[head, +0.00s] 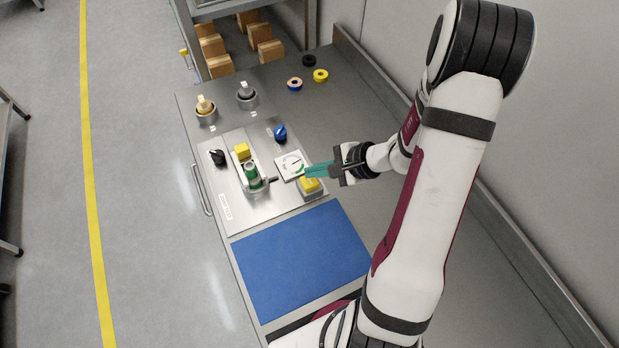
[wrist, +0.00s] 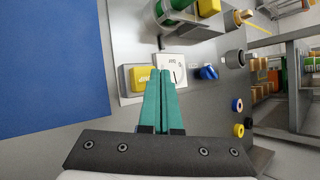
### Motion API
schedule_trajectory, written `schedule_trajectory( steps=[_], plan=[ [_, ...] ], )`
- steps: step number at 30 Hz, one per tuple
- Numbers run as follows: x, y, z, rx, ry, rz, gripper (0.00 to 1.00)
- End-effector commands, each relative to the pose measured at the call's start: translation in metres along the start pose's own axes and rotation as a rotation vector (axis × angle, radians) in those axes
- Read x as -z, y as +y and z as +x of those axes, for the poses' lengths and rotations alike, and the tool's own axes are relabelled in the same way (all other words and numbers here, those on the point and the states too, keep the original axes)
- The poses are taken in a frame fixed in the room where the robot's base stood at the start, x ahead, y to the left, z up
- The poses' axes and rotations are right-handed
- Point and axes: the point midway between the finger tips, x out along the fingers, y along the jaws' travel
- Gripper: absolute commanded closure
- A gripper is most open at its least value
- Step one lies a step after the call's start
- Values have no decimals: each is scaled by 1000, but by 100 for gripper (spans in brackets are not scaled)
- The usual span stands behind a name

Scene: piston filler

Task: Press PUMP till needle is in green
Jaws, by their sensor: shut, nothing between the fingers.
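A yellow button on a grey box (head: 309,187) sits at the panel's right corner; it also shows in the wrist view (wrist: 144,78). I cannot read a PUMP label on it. A white square gauge (head: 289,166) lies beside it, also in the wrist view (wrist: 173,66). It has a thin dark needle and a green mark near its edge; I cannot tell if the needle is in the green. My gripper (head: 306,171) has teal fingers, shut and empty. In the wrist view the fingertips (wrist: 160,72) appear between button and gauge; contact is not clear.
A green cylinder fitting (head: 252,174), a yellow block (head: 242,151), a black knob (head: 217,157) and a blue knob (head: 280,132) stand on the panel. A blue mat (head: 300,260) lies in front, bare.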

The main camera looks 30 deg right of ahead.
Motion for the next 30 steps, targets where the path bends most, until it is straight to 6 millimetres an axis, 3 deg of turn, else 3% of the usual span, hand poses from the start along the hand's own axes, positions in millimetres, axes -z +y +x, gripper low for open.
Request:
schedule_trajectory(
  steps=[30],
  plan=[
    [7, 7, 9, 0, 0, 0, 100]
  ],
)
